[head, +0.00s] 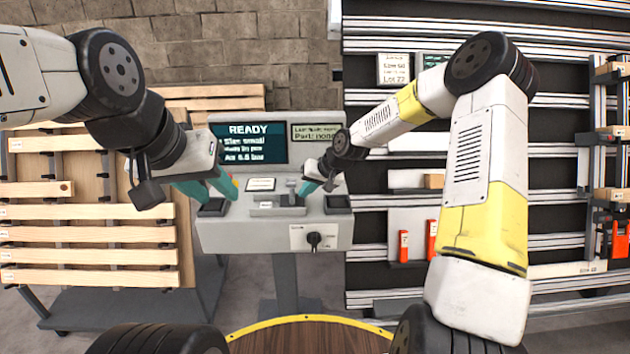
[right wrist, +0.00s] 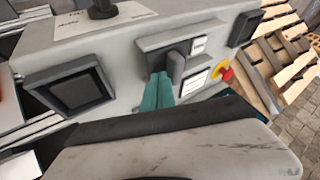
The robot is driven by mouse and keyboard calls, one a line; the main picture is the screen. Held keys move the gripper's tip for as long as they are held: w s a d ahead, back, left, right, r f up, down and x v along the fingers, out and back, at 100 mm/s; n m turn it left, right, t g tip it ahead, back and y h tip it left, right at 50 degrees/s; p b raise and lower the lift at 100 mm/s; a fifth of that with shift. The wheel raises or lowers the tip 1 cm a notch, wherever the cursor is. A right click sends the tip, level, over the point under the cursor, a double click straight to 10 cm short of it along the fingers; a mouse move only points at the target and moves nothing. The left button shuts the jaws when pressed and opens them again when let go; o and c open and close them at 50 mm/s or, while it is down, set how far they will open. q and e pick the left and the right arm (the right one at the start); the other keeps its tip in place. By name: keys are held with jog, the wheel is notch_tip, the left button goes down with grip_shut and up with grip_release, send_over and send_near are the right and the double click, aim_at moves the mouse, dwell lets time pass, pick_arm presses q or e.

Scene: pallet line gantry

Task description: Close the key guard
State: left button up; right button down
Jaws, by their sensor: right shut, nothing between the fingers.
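A grey fitting that I take for the key guard (head: 289,205) sits on the console top, with a small upright part. In the right wrist view the fitting (right wrist: 188,38) is a raised grey block with a dark part and a rounded grey tab; I cannot tell its hinge position, and no key is clear. My right gripper (head: 306,188) is at its right side. In the right wrist view the teal fingers (right wrist: 159,80) are together and empty, close beside the tab; contact is unclear. My left gripper (head: 213,187) hangs over the console's left side, its teal fingers apart.
The console (head: 272,235) carries a READY screen (head: 249,143), dark square pads (head: 335,203) at both ends and a black knob (head: 314,240) on its front. A red and yellow button (right wrist: 226,73) is near the fitting. Wooden slats (head: 90,237) stand left, a rail rack right.

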jog(key=shift+a, duration=0.4)
jog(key=shift+a, duration=0.1)
jog(key=a, duration=0.9)
jog(key=shift+a, duration=0.1)
